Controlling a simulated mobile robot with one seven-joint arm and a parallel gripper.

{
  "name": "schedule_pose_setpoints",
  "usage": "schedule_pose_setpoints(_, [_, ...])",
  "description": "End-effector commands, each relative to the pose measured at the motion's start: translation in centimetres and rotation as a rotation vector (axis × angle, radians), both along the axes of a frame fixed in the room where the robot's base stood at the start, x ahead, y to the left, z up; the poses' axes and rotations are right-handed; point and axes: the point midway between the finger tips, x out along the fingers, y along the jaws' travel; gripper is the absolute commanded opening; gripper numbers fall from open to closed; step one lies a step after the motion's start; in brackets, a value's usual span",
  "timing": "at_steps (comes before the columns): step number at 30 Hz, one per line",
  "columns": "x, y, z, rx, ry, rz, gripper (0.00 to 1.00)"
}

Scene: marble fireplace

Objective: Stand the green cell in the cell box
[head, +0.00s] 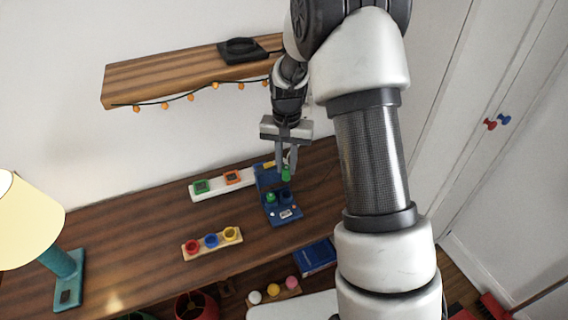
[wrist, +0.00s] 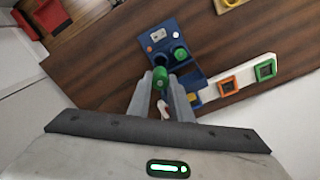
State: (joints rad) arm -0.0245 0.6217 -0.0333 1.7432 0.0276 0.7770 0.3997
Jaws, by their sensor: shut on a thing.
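My gripper (head: 284,168) is shut on a green cell (head: 286,175), which it holds above the back part of the blue cell box (head: 283,220). In the wrist view the held green cell (wrist: 160,76) sits between the fingertips (wrist: 161,88), with the cell box (wrist: 158,33) just beyond. The box has two round wells on its front part. One well holds another green piece (head: 271,198); the other well (head: 286,196) looks dark and empty. A pale label shows on the box's front. The cell's lower end and its gap to the box are hard to judge.
A white strip with a green frame (head: 202,186) and an orange frame (head: 233,177) lies left of the box. A wooden rack with red, blue and yellow rings (head: 211,241) stands in front. A lamp (head: 66,263) is far left, and a shelf (head: 165,79) hangs above.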

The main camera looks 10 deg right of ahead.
Motion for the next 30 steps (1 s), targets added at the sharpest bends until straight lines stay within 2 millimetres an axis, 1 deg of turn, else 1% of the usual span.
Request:
schedule_pose_setpoints(4, [0.0,0.0,-0.2,0.0,0.0,0.0,0.0])
schedule_pose_setpoints(8, [0.0,0.0,-0.9,0.0,0.001,0.0,0.0])
schedule_pose_setpoints(21, [0.0,0.0,-4.8,0.0,0.0,0.0,0.0])
schedule_pose_setpoints(24, [0.0,0.0,-5.4,0.0,0.0,0.0,0.0])
schedule_pose_setpoints(30, [0.0,0.0,-5.8,0.0,0.0,0.0,0.0])
